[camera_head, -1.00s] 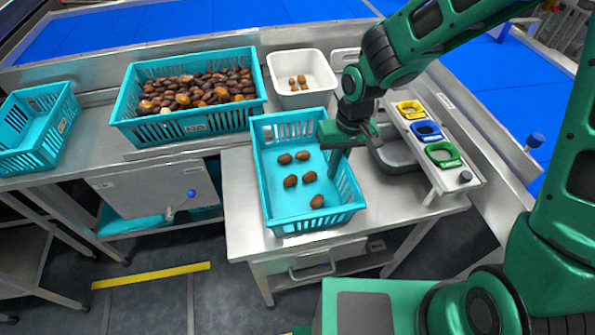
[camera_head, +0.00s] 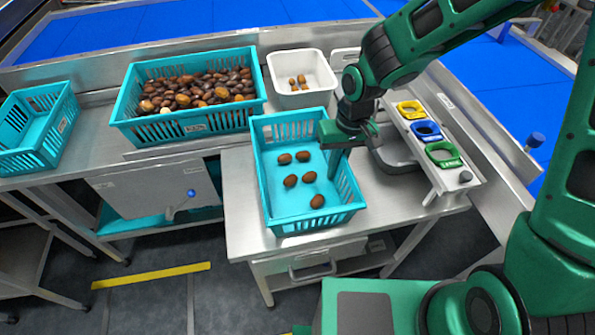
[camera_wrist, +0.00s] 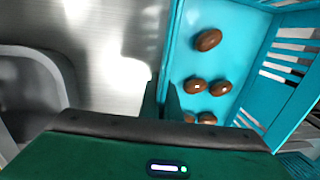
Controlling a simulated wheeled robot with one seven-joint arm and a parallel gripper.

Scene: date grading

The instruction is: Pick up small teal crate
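The small teal crate (camera_head: 312,223) stands on the near metal table with several brown dates spread on its floor. Its wall and floor also show in the wrist view (camera_wrist: 188,58). My gripper (camera_head: 338,162) points down at the crate's right wall, with one finger visible inside the crate. In the wrist view, my gripper (camera_wrist: 162,100) has its two fingers close together, one on each side of the wall's top edge, and looks shut on it. The crate rests on the table. The outer finger is hidden in the head view.
A large teal crate (camera_head: 196,127) full of dates stands behind left, and another teal crate (camera_head: 30,158) at far left. A white bin (camera_head: 302,98) holds a few dates. A grey tray (camera_head: 397,166) and a rack (camera_head: 432,187) with coloured pieces stand close on the right.

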